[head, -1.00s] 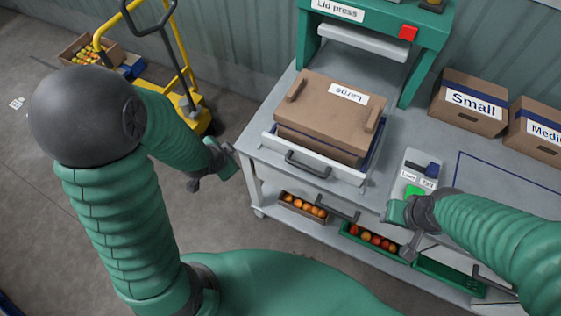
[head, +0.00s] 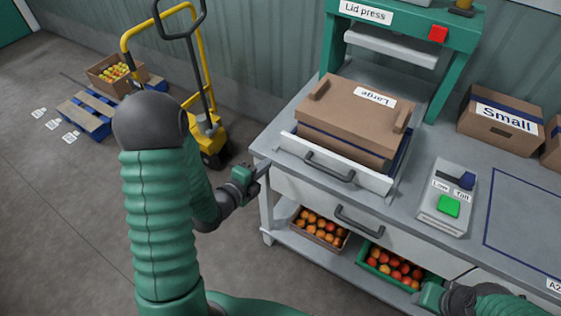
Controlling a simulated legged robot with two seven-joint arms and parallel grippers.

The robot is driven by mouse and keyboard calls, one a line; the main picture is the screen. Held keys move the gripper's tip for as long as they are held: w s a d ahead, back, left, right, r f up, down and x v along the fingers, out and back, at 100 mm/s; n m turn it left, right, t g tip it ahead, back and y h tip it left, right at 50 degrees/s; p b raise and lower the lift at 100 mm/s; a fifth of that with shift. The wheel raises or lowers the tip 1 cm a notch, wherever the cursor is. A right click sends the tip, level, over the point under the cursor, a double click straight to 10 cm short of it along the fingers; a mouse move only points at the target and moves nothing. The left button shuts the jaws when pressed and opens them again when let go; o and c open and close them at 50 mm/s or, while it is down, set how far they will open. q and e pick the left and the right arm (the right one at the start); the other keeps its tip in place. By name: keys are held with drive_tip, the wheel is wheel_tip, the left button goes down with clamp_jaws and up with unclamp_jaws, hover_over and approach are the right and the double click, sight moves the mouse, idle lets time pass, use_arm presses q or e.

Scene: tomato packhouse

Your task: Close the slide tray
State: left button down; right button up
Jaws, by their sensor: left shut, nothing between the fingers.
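The slide tray (head: 358,176) has a white front with a dark bar handle (head: 330,166). It sits on the grey bench, out in front of the lid press (head: 441,62). A closed brown carton labelled Large (head: 350,118) rests on it, with its lid on. My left gripper (head: 263,169) is shut and empty, by the bench's left front corner. It is left of the tray front and apart from the handle. My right gripper (head: 428,297) is low at the bottom right, in front of the bench; its fingers do not show clearly.
A control box (head: 444,203) with a green button stands right of the tray. A drawer handle (head: 359,219) juts from the bench front. Crates of fruit (head: 321,232) sit on the lower shelf. A yellow pallet truck (head: 205,140) stands behind at left.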

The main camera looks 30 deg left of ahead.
use_arm(q)
drive_tip(key=p, duration=0.1)
approach(295, 132)
wheel_tip(295, 132, down, 2)
drive_tip(key=shift+s+d, duration=0.1)
drive_tip(key=shift+d, duration=0.05)
drive_tip(key=shift+w, duration=0.25)
drive_tip(key=w+b, duration=0.1)
drive_tip(key=w, duration=0.3)
drive_tip(key=w+b, duration=0.1)
drive_tip(key=w, duration=0.3)
drive_tip(key=shift+w+d+f+b, duration=0.2)
drive_tip(key=shift+w+b, duration=0.2)
drive_tip(key=shift+w, duration=0.35)
drive_tip(key=shift+r, duration=0.25)
drive_tip(key=shift+s, duration=0.1)
drive_tip(key=shift+f, duration=0.1)
